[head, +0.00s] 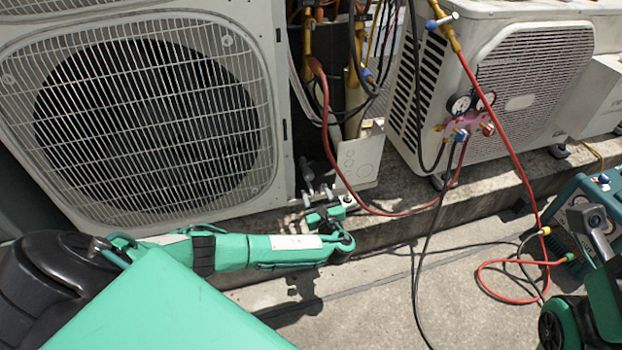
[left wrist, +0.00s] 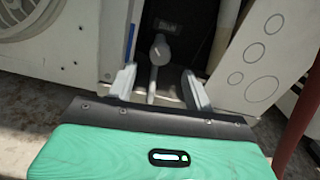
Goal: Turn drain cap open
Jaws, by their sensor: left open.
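The drain cap, a grey rounded fitting with a lever-like stem hanging down (left wrist: 160,52), sits in a dark gap between pale panels in the left wrist view. In the head view its place (head: 306,169) is small and partly hidden at the base of the large condenser. My left gripper (left wrist: 160,88) is open, with one finger on each side of the stem. I cannot tell whether either finger touches it. In the head view the left gripper (head: 322,190) reaches low between the two condensers. My right gripper (head: 588,222) seems to be at the right edge, its jaws unclear.
A large condenser (head: 150,120) stands left and a smaller one (head: 530,85) right. A pale panel with circles (head: 358,160) stands close beside the left gripper. Red and black hoses hang from a gauge manifold (head: 470,112). A teal machine (head: 570,205) stands at right.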

